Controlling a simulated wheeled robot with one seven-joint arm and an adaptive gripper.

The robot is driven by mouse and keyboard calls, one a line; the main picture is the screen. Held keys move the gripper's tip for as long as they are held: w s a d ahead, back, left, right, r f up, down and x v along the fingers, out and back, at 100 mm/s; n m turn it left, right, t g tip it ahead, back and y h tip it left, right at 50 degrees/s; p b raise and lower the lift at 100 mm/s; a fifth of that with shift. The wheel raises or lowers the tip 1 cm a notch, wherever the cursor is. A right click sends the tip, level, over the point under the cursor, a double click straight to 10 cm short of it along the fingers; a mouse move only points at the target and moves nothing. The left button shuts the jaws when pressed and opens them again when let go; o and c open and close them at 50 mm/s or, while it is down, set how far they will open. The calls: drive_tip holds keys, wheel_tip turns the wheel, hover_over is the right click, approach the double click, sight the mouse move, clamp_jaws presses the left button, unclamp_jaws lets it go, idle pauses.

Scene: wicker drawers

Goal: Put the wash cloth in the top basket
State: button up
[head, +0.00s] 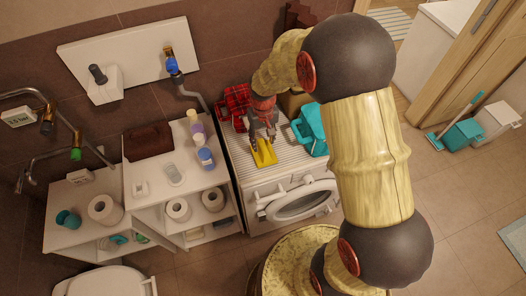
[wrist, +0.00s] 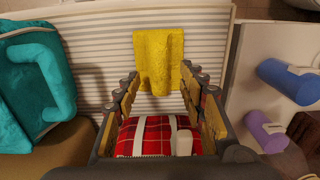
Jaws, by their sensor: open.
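The yellow wash cloth (head: 264,153) lies on the ribbed white top of the washing machine, near its front edge. It also shows in the wrist view (wrist: 159,60), with a raised fold facing the jaws. My gripper (head: 261,138) is over the machine, pointing down beside the cloth. In the wrist view my gripper (wrist: 160,84) is open, with the cloth just beyond and between its fingertips; I cannot tell if they touch. A dark brown woven basket (head: 148,141) stands on the white shelf unit to the left; I cannot tell whether it is the top basket.
A red plaid item (head: 236,102) lies at the back of the washing machine (head: 255,186). A teal item (head: 311,128) is at its right.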

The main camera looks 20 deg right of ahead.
sight(263, 145)
wheel_tip(263, 145, down, 4)
drive_tip(key=shift+f+b, duration=0.15)
drive_tip(key=shift+b, duration=0.2)
drive_tip(key=shift+c, duration=1)
drive_tip(key=c, duration=0.7)
clamp_jaws()
